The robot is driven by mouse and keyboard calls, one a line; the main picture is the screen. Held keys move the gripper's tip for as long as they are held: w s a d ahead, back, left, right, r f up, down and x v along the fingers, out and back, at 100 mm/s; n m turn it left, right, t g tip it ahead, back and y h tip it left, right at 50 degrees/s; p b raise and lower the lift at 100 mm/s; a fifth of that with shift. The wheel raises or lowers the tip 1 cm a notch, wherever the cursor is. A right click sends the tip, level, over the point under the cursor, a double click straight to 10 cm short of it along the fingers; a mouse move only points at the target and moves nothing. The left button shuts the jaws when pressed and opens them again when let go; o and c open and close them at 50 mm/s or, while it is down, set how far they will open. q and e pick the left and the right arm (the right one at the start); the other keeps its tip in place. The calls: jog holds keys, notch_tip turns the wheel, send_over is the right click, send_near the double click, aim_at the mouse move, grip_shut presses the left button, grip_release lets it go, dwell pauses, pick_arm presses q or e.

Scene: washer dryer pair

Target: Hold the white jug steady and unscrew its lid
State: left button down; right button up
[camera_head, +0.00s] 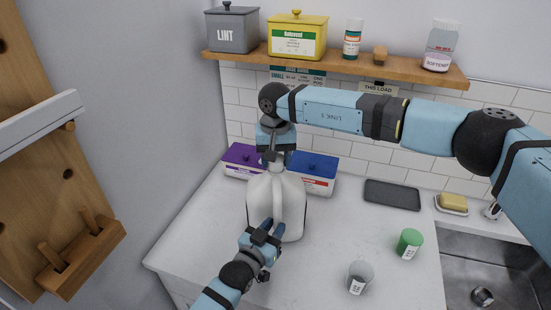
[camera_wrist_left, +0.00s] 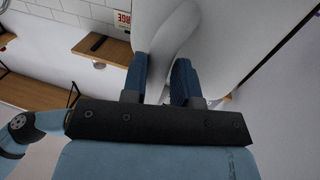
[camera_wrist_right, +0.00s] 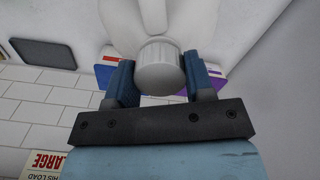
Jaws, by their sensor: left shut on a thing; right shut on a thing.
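The white jug (camera_head: 262,205) stands upright on the counter in the head view. My left gripper (camera_head: 270,229) is low at its front, shut on the jug's handle; the left wrist view shows the white handle (camera_wrist_left: 165,60) between its fingers. My right gripper (camera_head: 274,153) comes from above, shut on the lid. The right wrist view shows the ribbed, pale lid (camera_wrist_right: 159,68) between the two blue fingers, seated at the jug's neck. In the head view the lid is mostly hidden by the right gripper.
A purple box (camera_head: 241,157) and a blue box (camera_head: 315,170) stand behind the jug. A loaded shelf (camera_head: 340,67) hangs above.

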pick_arm(q)
jog(key=shift+f, duration=0.1)
pick_arm(e)
jog(key=shift+r, duration=0.25)
jog(key=shift+r, duration=0.85)
jog(key=shift+r, duration=2)
pick_arm(q)
jog(key=c, duration=0.8)
grip_release()
pick_arm(e)
jog(key=shift+w, duration=0.1)
